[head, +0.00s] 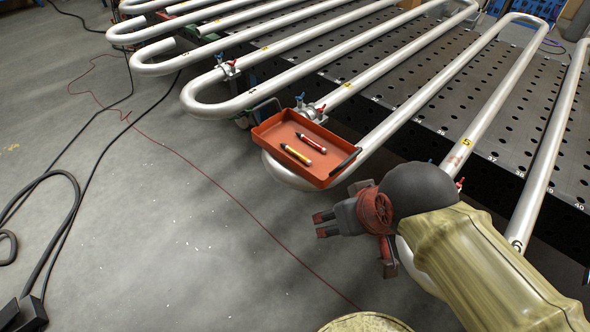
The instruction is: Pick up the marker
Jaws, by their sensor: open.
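A yellow marker (296,154) with dark ends lies in the red-orange tray (262,141), left of the tray's middle. A red marker (311,142) with a pale band lies beside it, a little farther back and right. A black, stick-like thing (346,161) lies along the tray's right side; I cannot tell whether it is a marker. My gripper (352,243), dark with red parts, is in front of and to the right of the tray, apart from it. Its fingers are spread and nothing shows between them. Part of it is hidden behind my wrist.
The tray rests on white serpentine pipes (399,112) above a dark perforated table (455,82). Black cables (65,215) and a thin red cord lie on the grey floor, which is otherwise largely clear.

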